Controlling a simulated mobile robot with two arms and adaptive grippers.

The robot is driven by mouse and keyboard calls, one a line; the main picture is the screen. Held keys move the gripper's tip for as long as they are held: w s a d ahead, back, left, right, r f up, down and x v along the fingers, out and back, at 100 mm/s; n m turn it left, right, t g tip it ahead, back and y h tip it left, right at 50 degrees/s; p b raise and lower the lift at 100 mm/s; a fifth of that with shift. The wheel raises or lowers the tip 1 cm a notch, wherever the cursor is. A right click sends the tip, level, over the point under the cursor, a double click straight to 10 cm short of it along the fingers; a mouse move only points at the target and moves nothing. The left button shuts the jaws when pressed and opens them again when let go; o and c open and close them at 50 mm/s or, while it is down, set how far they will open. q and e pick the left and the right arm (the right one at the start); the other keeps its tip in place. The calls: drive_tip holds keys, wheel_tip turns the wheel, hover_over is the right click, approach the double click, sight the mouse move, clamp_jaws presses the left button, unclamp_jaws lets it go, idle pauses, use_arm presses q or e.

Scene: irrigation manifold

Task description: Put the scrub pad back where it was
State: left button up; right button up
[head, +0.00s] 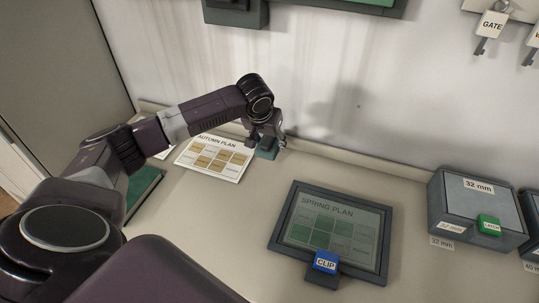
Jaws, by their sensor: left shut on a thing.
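My left gripper (266,134) reaches to the back of the worktop, near the wall. It is shut on a small dark green block, which looks like the scrub pad (267,152). The pad is low, at or just above the worktop, just right of the autumn plan card. I cannot tell whether it touches the surface. The gripper fingers hide its upper part. My right gripper is not in view.
The autumn plan card (213,158) lies left of the pad. A framed spring plan (335,230) with a blue clip (326,262) lies at centre right. A grey 32 mm box (474,212) with a green latch (489,225) stands at right. Keys (488,27) hang on the wall.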

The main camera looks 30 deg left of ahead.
sight(270, 163)
use_arm(q)
drive_tip(key=shift+f, duration=0.85)
wheel_tip(270, 163, down, 4)
drive_tip(key=shift+r, duration=0.25)
drive_tip(key=shift+f, duration=0.35)
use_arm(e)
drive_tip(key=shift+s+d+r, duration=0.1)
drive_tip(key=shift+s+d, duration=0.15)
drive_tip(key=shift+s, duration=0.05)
use_arm(q)
drive_tip(key=shift+f, duration=0.1)
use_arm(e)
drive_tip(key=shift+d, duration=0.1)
use_arm(q)
drive_tip(key=shift+f, duration=0.2)
drive_tip(key=o, duration=0.8)
drive_tip(key=shift+s, duration=0.1)
drive_tip(key=o, duration=0.3)
drive_tip(key=shift+f, duration=0.15)
